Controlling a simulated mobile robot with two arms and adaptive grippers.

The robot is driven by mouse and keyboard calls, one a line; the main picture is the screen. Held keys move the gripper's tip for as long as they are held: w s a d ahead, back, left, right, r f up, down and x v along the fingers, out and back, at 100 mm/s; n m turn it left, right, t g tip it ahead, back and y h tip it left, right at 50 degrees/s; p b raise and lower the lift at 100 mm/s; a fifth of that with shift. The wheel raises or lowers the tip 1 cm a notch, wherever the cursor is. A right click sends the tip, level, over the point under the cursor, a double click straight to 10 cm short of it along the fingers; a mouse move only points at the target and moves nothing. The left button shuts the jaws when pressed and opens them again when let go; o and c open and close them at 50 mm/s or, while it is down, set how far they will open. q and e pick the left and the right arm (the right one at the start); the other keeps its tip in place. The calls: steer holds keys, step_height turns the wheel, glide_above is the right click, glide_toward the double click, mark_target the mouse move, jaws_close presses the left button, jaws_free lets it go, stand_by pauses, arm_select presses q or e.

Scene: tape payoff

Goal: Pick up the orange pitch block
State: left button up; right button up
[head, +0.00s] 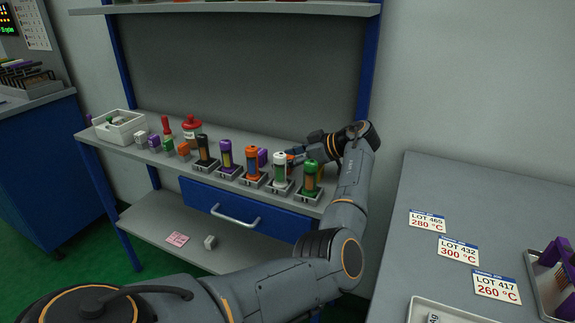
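A small orange block (184,149) sits on the grey shelf top, left of the row of capped cylinders, near a red-lidded jar. It is the only loose orange block I can make out clearly. My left gripper (294,156) reaches over the right end of the shelf and points left, behind the white and green cylinders. It is well to the right of the orange block and apart from it. Its fingertips are partly hidden, so I cannot tell whether they are open or hold anything. My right gripper is not in view.
Capped cylinders in stands, including a black one (203,148), a white one (280,168) and a green one (310,178), line the shelf's front. A white bin (120,129) stands at left. Grey and purple blocks sit nearby. A grey table (425,270) with lot labels is at right.

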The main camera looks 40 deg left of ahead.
arm_select(q)
jaws_close()
steer(key=shift+r, duration=0.1)
